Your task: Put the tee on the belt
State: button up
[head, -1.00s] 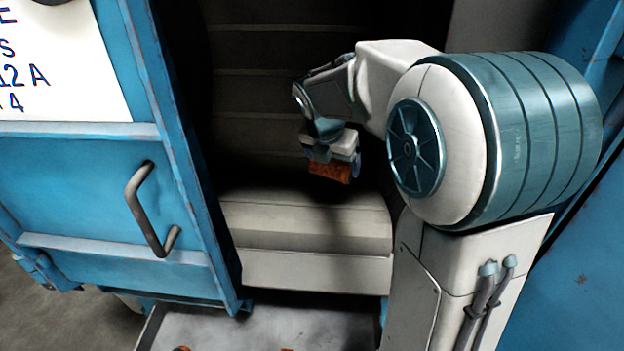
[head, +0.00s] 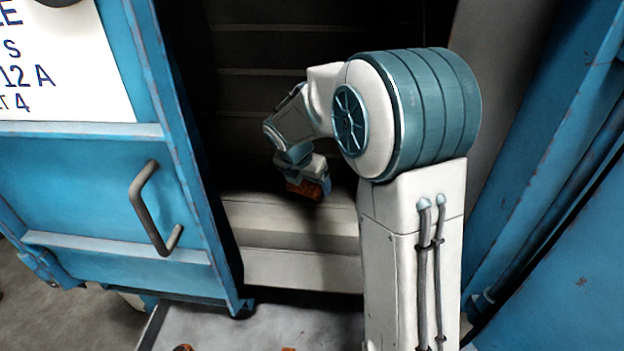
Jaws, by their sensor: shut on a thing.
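My gripper (head: 308,184) is in the opening of the blue machine, pointing down, and shut on a rusty orange-brown piece, the tee (head: 305,190). Much of the tee is hidden by the fingers, so its full shape does not show. The belt (head: 270,130) is the dark surface with crosswise ridges, rising behind the gripper inside the machine. The tee is held above the pale ledge (head: 290,240) at the belt's lower end. I cannot tell whether the tee touches anything below it.
A blue door (head: 90,190) with a bent handle (head: 150,210) stands at the left of the opening. A blue frame (head: 540,150) bounds the right. A grey tray (head: 260,325) lies below the ledge, with small orange pieces (head: 183,348) at the bottom edge.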

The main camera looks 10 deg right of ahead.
jog(key=shift+f, duration=0.45)
jog(key=shift+f, duration=0.1)
